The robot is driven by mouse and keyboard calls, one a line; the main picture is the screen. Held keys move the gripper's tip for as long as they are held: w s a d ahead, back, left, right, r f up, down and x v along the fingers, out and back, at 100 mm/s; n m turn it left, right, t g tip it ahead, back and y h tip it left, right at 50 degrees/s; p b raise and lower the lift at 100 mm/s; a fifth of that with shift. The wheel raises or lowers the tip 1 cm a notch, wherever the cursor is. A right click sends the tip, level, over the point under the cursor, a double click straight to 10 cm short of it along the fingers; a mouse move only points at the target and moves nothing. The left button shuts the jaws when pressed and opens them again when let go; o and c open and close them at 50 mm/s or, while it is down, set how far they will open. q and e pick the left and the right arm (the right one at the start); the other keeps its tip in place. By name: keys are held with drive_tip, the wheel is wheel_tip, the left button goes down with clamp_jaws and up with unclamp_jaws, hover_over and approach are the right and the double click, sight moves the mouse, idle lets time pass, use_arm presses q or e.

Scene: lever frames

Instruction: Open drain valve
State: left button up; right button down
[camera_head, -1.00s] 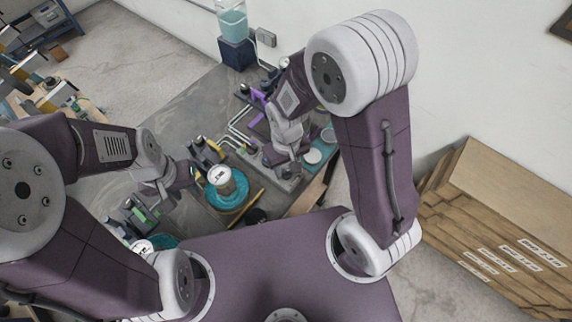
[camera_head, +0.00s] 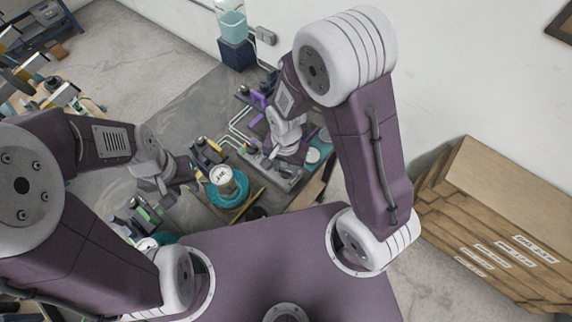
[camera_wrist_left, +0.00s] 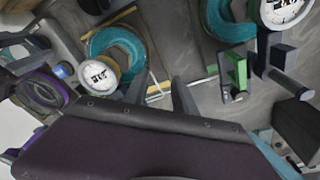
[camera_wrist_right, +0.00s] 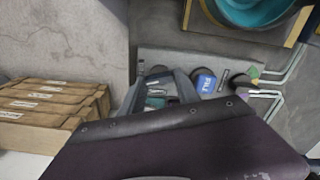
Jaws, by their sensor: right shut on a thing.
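My right gripper (camera_wrist_right: 160,78) is over a grey base plate (camera_wrist_right: 215,62) at the bench edge. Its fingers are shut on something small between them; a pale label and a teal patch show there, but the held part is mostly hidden. I cannot tell for certain that it is the drain valve. Beside it is a blue round piece with white lettering (camera_wrist_right: 206,84), too small to read surely. In the head view the right gripper is hidden by its wrist. My left gripper (camera_wrist_left: 160,84) is open and empty, its fingers apart above the bench, near a white gauge (camera_wrist_left: 100,76) with a teal ring.
The grey bench (camera_head: 190,105) carries pale pipes, a purple fitting (camera_head: 258,97) and a gauge in a teal ring (camera_head: 225,183). A green lever fixture (camera_wrist_left: 237,70) stands near my left gripper. Stacked wooden boxes (camera_head: 490,220) stand on the right. A teal container (camera_head: 232,22) is at the back.

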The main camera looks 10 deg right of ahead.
drive_tip(key=shift+m, duration=0.5)
drive_tip(key=c, duration=0.9)
unclamp_jaws()
drive_tip(key=shift+s, duration=0.1)
drive_tip(key=shift+a, duration=0.1)
drive_tip(key=shift+r, duration=0.1)
wheel_tip(320, 180, up, 9)
